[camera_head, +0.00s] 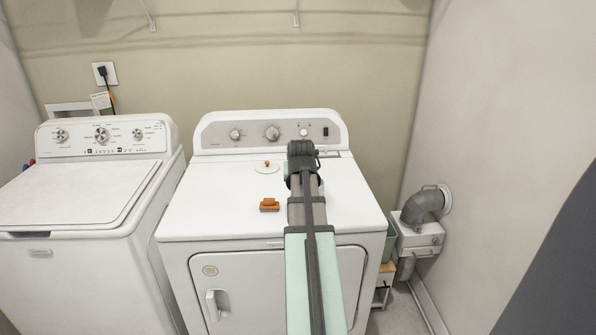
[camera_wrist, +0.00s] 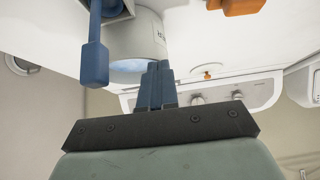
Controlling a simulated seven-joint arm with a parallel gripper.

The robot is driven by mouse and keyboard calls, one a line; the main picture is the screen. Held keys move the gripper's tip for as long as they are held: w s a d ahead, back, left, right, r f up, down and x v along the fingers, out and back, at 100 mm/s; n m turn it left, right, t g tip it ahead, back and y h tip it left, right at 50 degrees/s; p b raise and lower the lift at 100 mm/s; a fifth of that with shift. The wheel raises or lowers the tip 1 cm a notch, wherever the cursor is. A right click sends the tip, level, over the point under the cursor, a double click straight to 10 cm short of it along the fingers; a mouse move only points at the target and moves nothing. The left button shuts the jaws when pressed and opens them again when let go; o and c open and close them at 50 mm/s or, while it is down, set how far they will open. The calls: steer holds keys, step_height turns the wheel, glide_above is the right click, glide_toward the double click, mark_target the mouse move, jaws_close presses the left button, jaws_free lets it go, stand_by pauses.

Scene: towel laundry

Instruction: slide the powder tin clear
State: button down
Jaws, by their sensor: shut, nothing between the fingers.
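My gripper (camera_wrist: 158,66) shows in the wrist view, which looks upside down. Its two dark blue fingers are together with nothing between them. A pale cylindrical tin (camera_wrist: 135,38) with dark lettering and a bluish end stands on the white dryer top, just beyond the fingertips. The fingers overlap its edge in the picture; I cannot tell whether they touch it. A blue long-handled thing (camera_wrist: 95,62) is beside the tin on the left, partly cut off. In the head view my arm covers this area, and I cannot make out the tin or the fingers.
An orange-brown block (camera_head: 269,205) sits on the dryer top (camera_head: 220,210), left of my arm. Behind it lies a pale disc with a small orange knob (camera_head: 267,163). The control panel (camera_head: 252,134) rises at the back. A washer (camera_head: 75,195) stands left; the dryer's left top is mostly clear.

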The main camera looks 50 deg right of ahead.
steer(key=shift+s+a+f, duration=0.6)
steer(key=shift+s+a, duration=0.25)
steer(key=shift+a, duration=0.1)
steer(key=shift+d+r, duration=0.1)
steer(key=shift+r, duration=0.05)
steer(key=v, duration=1.4)
steer(key=shift+w+d+r, duration=0.3)
steer(key=shift+w+r, duration=0.05)
steer(key=shift+r, duration=0.15)
steer(key=shift+f, duration=0.1)
